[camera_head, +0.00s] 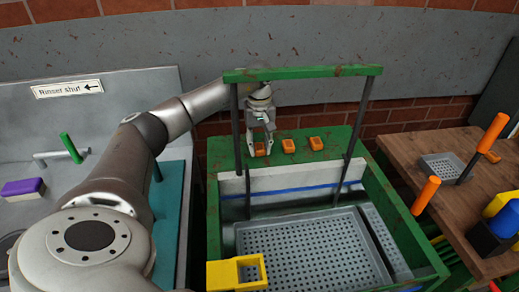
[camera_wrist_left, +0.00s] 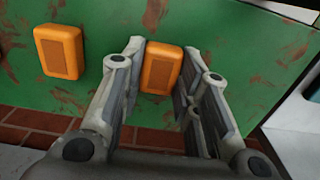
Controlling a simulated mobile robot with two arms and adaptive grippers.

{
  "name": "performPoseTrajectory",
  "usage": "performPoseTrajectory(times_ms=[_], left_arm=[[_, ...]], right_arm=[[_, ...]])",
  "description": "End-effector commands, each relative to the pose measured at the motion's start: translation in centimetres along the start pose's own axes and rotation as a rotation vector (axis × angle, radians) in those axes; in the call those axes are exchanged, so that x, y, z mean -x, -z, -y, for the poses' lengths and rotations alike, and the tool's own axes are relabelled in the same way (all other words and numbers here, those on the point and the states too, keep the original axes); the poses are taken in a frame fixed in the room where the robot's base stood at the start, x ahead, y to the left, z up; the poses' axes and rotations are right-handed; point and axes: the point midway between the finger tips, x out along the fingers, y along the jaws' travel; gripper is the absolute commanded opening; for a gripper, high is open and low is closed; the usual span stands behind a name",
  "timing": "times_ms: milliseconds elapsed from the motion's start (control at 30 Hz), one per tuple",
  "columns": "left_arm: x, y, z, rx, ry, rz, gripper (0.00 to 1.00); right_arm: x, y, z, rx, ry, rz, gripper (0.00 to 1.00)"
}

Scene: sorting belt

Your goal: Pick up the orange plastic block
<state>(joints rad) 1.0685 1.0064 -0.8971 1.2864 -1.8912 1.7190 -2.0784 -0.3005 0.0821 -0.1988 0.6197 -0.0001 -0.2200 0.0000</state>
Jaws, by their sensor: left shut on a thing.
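Three orange plastic blocks lie in a row on the green, rust-flecked ledge (camera_head: 338,137) at the back of the sorting belt: a left one (camera_head: 259,151), a middle one (camera_head: 288,145) and a right one (camera_head: 315,143). My left gripper (camera_head: 262,144) points down at the left block, its fingers on either side of it. In the left wrist view the left gripper (camera_wrist_left: 163,58) is shut on this block (camera_wrist_left: 161,70), which appears still at the green surface. Another orange block (camera_wrist_left: 59,52) lies apart to its left. My right gripper is not in view.
A green bar (camera_head: 305,73) on dark posts spans above the ledge, close to my left arm. A grey perforated tray (camera_head: 316,250) and a yellow holder (camera_head: 236,272) are in front. A wooden table (camera_head: 420,145) stands right; a sink counter with a purple sponge (camera_head: 22,189) stands left.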

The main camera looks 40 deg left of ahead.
Motion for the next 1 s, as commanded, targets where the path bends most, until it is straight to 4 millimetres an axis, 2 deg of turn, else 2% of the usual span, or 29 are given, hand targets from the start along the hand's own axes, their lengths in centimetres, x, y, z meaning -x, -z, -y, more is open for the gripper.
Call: performPoseTrajectory(times_ms=[367, 567, 800, 1000], left_arm=[[0.6, 0.1, -0.1, 0.000, -0.002, -0.002, 0.07], [3.3, 0.1, -0.1, 0.001, -0.006, -0.004, 0.07], [9.0, -4.7, -1.5, -0.006, -0.006, -0.005, 0.07], [11.1, -9.3, -2.6, -0.006, -0.002, -0.004, 0.07]], right_arm=[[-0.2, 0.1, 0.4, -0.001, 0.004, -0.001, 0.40], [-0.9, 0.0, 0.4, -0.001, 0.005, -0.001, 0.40], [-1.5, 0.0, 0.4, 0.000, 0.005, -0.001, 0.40], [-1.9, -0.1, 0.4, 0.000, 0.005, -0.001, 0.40]])
